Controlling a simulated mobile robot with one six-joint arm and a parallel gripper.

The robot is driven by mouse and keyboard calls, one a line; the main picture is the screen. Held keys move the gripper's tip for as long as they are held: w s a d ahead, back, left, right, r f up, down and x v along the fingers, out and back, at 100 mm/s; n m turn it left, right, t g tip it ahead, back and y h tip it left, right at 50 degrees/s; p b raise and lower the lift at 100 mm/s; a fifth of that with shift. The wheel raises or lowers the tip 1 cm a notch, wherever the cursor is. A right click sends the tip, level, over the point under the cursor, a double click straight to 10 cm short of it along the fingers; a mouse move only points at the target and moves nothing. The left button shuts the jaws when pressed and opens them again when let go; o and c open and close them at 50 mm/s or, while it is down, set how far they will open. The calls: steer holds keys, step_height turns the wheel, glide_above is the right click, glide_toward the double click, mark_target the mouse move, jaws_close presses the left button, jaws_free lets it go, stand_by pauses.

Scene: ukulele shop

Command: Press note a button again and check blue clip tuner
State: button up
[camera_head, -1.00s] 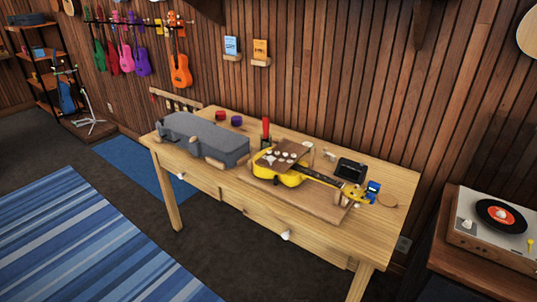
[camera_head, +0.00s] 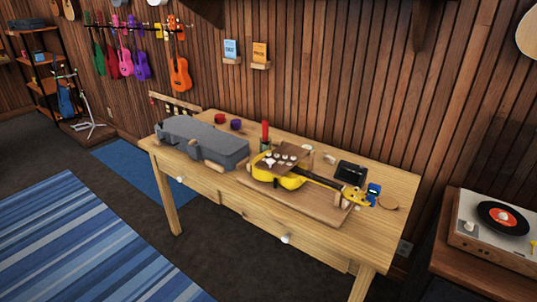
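A yellow ukulele (camera_head: 290,182) lies on a wooden board (camera_head: 285,198) on the table, its neck pointing right. A brown panel (camera_head: 291,150) with several small white round buttons (camera_head: 281,161) sits at the ukulele's body; I cannot read which one is note A. The blue clip tuner (camera_head: 374,189) is at the ukulele's head, at the right end; its display is too small to read. My gripper is not in view.
A grey ukulele case (camera_head: 200,143) takes up the table's left part. A black tablet-like device (camera_head: 350,172) lies behind the neck. A red upright object (camera_head: 265,132), a red cup (camera_head: 219,118) and a purple cup (camera_head: 236,124) stand at the back. A record player (camera_head: 495,225) is at right.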

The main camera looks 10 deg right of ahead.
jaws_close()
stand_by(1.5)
